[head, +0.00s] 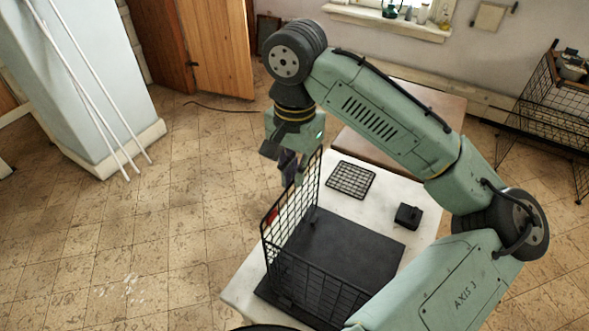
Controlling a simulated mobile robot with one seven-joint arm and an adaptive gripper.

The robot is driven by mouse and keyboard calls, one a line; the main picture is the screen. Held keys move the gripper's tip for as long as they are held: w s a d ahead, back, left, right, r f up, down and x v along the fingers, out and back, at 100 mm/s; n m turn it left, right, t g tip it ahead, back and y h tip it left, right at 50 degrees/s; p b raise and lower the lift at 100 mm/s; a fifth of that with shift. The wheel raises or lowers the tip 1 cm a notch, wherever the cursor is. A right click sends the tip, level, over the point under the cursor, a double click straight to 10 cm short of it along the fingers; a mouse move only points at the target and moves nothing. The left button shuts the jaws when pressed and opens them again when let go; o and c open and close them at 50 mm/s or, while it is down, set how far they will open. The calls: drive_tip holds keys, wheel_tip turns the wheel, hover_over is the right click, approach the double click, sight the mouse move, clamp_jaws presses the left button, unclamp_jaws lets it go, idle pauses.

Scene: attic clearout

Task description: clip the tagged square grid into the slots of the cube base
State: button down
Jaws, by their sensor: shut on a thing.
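My gripper (292,178) is shut on the upper far part of an upright black wire square grid (296,207). A small red patch (272,216), perhaps the tag, shows at this grid's left part. The grid stands along the left side of the cube base (345,246), a flat dark plate on the table. Another black grid wall (315,291) stands upright at the base's near side. I cannot tell whether the held grid's lower edge is in the slots. The fingertips are partly hidden by the gripper body and grid.
A small flat grid (351,181) and a black block (407,215) lie on the white table (403,188) behind and right of the base. A brown table (437,104) stands behind. My arm covers the table's right side. Open floor lies left.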

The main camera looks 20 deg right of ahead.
drive_tip(key=shift+f+b, duration=0.45)
drive_tip(key=shift+f, duration=0.7)
drive_tip(key=c, duration=1.7)
unclamp_jaws()
drive_tip(key=shift+r, duration=0.1)
wheel_tip(320, 180, up, 12)
drive_tip(key=shift+s, duration=0.1)
